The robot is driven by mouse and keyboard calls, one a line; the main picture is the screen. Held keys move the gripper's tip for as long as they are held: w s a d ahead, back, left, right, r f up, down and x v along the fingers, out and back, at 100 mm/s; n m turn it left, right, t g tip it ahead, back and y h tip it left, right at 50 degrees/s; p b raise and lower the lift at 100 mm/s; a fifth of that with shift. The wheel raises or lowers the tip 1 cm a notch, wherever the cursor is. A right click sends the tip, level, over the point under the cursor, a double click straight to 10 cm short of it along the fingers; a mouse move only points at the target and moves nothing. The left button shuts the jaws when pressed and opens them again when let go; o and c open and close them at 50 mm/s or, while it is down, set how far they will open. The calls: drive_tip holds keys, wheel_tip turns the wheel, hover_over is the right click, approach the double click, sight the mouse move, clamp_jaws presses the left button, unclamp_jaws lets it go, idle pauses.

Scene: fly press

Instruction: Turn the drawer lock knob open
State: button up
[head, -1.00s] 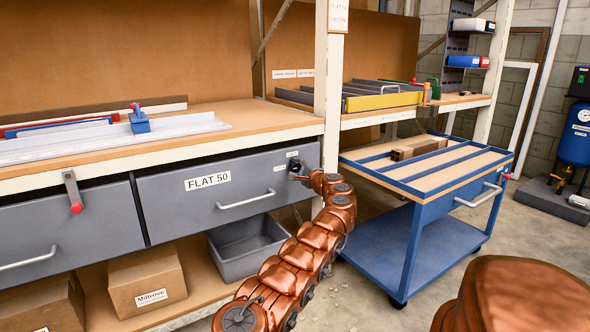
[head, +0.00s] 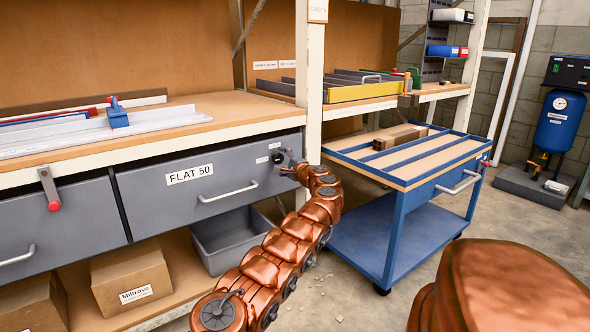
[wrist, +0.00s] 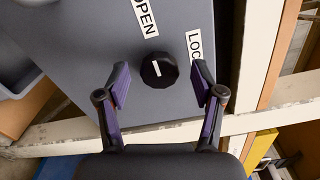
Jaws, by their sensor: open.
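The drawer lock knob (wrist: 158,70) is round and black with a short white mark, on the grey front of the FLAT 50 drawer (head: 145,200). In the wrist view the OPEN label (wrist: 145,16) is up-left of it and the cut-off LOCK label (wrist: 194,46) is up-right. The mark points roughly upward; its exact setting is unclear. My gripper (wrist: 161,84) is open, with one purple-padded finger on each side of the knob and visible gaps. In the head view my gripper (head: 291,166) is at the drawer's right end, partly hiding the knob.
The drawer has a bar handle (head: 228,192). A white post (head: 309,100) stands just right of the drawer. A blue trolley (head: 398,205) stands close to the right of my arm. A grey bin (head: 212,246) and a cardboard box (head: 131,275) sit below.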

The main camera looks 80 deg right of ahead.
drive_tip(key=v, duration=1)
idle(0.4)
drive_tip(key=shift+s, duration=0.1)
idle(0.3)
idle(0.4)
